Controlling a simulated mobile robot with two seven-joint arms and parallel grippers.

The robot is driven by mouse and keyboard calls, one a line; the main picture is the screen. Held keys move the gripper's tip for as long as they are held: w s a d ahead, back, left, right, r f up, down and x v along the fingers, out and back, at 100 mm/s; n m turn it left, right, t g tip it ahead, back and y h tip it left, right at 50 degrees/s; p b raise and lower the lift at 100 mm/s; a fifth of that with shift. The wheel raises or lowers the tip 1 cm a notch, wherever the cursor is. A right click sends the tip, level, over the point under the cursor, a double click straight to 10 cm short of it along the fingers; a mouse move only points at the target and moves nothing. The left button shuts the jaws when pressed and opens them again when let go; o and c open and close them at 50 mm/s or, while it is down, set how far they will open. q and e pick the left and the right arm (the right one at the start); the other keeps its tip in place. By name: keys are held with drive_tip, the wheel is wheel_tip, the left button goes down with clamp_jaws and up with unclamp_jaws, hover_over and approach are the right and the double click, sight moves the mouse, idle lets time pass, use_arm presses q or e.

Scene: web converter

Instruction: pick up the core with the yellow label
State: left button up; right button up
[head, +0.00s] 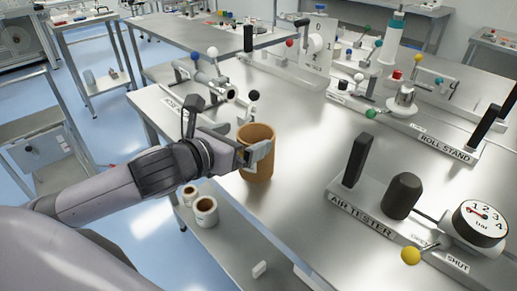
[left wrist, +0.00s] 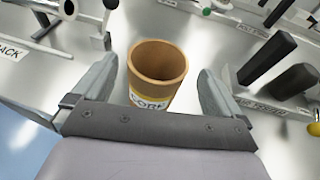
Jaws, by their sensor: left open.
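The core with the yellow label is a brown, hollow tube (head: 258,165) standing upright on the metal table near its left edge. In the left wrist view the core (left wrist: 158,70) stands between my open fingers, with a yellow and white label reading "CORE" on its near side, partly cut off by my gripper's palm. My left gripper (head: 254,152) is at the core's upper part, with one finger in front of it in the head view. In the left wrist view my left gripper (left wrist: 157,88) shows a gap between each finger and the core. My right gripper is not in view.
An air tester (head: 370,215) with a gauge stands to the right, and a roll stand (head: 425,130) lies farther back. A rack (head: 205,85) with colored knobs is behind the core. White rolls (head: 205,211) sit on the lower shelf. Bare tabletop lies right of the core.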

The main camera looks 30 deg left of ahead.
sight(267, 130)
use_arm(q)
drive_tip(key=shift+f+x, duration=0.15)
drive_tip(key=shift+x, duration=1.35)
drive_tip(key=shift+f+x, duration=0.15)
drive_tip(key=shift+x, duration=1.3)
drive_tip(key=shift+s, duration=0.1)
drive_tip(key=c, duration=1)
drive_tip(key=shift+r, duration=0.15)
